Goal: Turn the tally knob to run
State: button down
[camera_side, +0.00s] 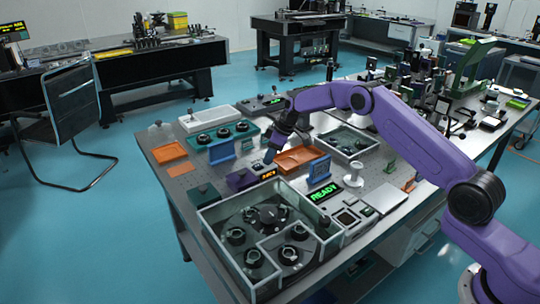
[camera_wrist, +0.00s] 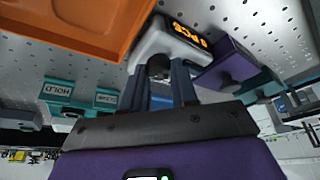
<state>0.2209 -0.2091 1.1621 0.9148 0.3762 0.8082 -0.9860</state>
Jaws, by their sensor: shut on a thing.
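The tally box is a pale box with a lit orange display reading "0 PCS" (camera_wrist: 187,34) in the wrist view. Its dark round knob (camera_wrist: 158,66) sits on the near face, between my fingertips. My gripper (camera_wrist: 165,82) is shut on this knob, and the fingers partly hide it. Any pointer or run mark on the knob cannot be made out. In the side view my gripper (camera_side: 270,153) reaches down at the tally box (camera_side: 268,175), whose orange display is small there, and the knob is hard to tell from the fingers.
A purple box (camera_wrist: 228,66) with a dark knob stands close beside the tally box. An orange tray (camera_wrist: 75,22) lies close on the other side. A teal block labelled "HOLD" (camera_wrist: 58,88) is nearby. A green "READY" display (camera_side: 325,192) and a clear-walled case (camera_side: 215,235) stand toward the front.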

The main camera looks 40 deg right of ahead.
jog(key=n+g, duration=0.1)
jog(key=n, duration=0.4)
jog(key=shift+g+y, duration=0.4)
jog(key=shift+d+n, duration=0.1)
jog(key=shift+n, duration=0.3)
jog(key=c, duration=1.1)
grip_release()
jog(key=shift+c, duration=0.2)
jog(key=v, duration=1.2)
jog(key=shift+w+d, duration=0.15)
